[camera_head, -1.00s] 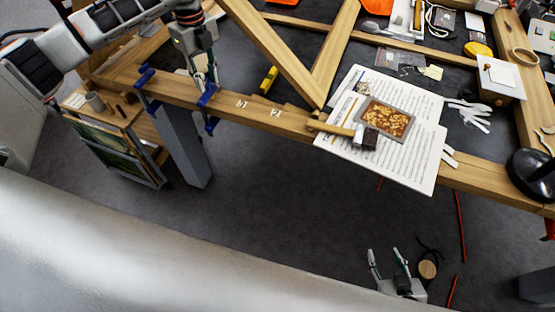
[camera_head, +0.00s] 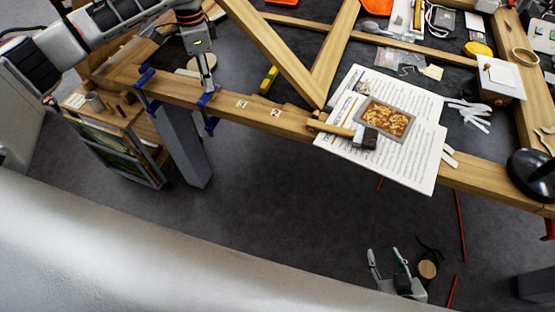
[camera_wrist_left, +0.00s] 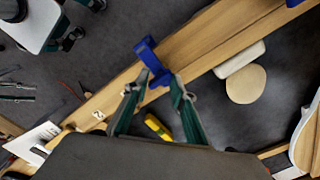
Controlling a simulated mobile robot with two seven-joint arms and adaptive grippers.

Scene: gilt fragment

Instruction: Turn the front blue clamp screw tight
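A blue clamp (camera_head: 209,99) with its screw sits on the front wooden beam; in the left wrist view its blue body (camera_wrist_left: 146,52) lies against the beam's edge. My left gripper (camera_head: 207,86) is directly over this clamp. In the left wrist view its two fingers (camera_wrist_left: 157,80) come down on either side of the blue screw part and appear closed on it; the exact contact is partly hidden. A second blue clamp (camera_head: 146,76) is further left on the same beam. My right gripper (camera_head: 388,257) is open and empty, low in the head view, away from the beam.
The wooden beam (camera_head: 285,124) runs across the front. A yellow object (camera_head: 269,79) lies behind it. Printed sheets (camera_head: 425,157), a framed gilt piece (camera_head: 386,118) and a wood-handled tool (camera_head: 335,128) lie to the right.

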